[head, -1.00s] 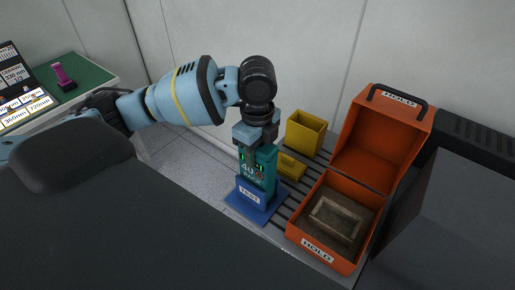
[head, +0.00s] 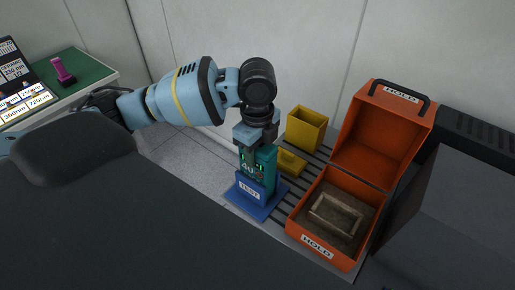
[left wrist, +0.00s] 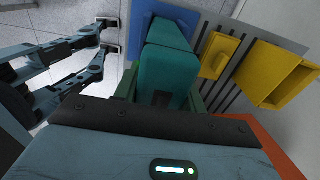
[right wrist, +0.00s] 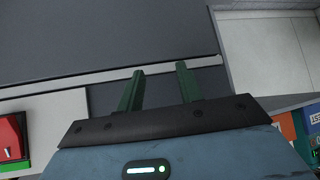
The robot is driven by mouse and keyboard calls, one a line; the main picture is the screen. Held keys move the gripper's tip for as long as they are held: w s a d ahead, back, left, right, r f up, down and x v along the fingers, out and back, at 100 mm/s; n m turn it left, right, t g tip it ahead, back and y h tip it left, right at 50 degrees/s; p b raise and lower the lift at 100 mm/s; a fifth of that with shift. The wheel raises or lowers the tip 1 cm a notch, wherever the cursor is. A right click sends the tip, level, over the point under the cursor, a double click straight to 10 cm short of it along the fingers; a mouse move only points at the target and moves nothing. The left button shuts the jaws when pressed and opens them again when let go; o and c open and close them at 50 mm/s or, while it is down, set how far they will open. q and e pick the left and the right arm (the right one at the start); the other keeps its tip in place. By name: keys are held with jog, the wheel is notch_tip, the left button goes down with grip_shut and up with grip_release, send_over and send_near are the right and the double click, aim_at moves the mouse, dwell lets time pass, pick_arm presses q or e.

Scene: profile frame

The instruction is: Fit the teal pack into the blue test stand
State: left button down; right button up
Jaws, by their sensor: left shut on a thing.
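The teal pack (head: 264,162) stands upright in the blue test stand (head: 270,207), its lower part hidden behind the stand's front wall with the TEST label. My left gripper (head: 256,146) is above the stand, shut on the pack's upper part. In the left wrist view the pack (left wrist: 168,70) lies between the fingers, with the blue stand (left wrist: 142,22) beyond it. Whether the pack rests on the stand's floor is hidden. My right gripper (right wrist: 160,88) shows only in its own wrist view, its two green fingers apart and nothing between them.
A yellow bin (head: 305,130) and a low yellow block (head: 291,163) stand just behind and right of the stand on a slatted surface. An open orange HOLD box (head: 322,238) stands to the right. A green-topped table (head: 88,75) is at far left.

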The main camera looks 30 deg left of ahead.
pick_arm(q)
jog(key=shift+r, duration=0.1)
jog(key=c, duration=0.7)
grip_release()
jog(key=shift+c, duration=0.2)
notch_tip(320, 180, up, 7)
jog(key=shift+f, duration=0.2)
jog(key=shift+r+p, duration=0.3)
jog(key=shift+r, duration=0.3)
pick_arm(e)
jog(key=shift+w+r, duration=0.4)
jog(key=shift+r, duration=0.1)
pick_arm(q)
jog(key=shift+f, duration=0.1)
pick_arm(e)
jog(key=shift+r, duration=0.1)
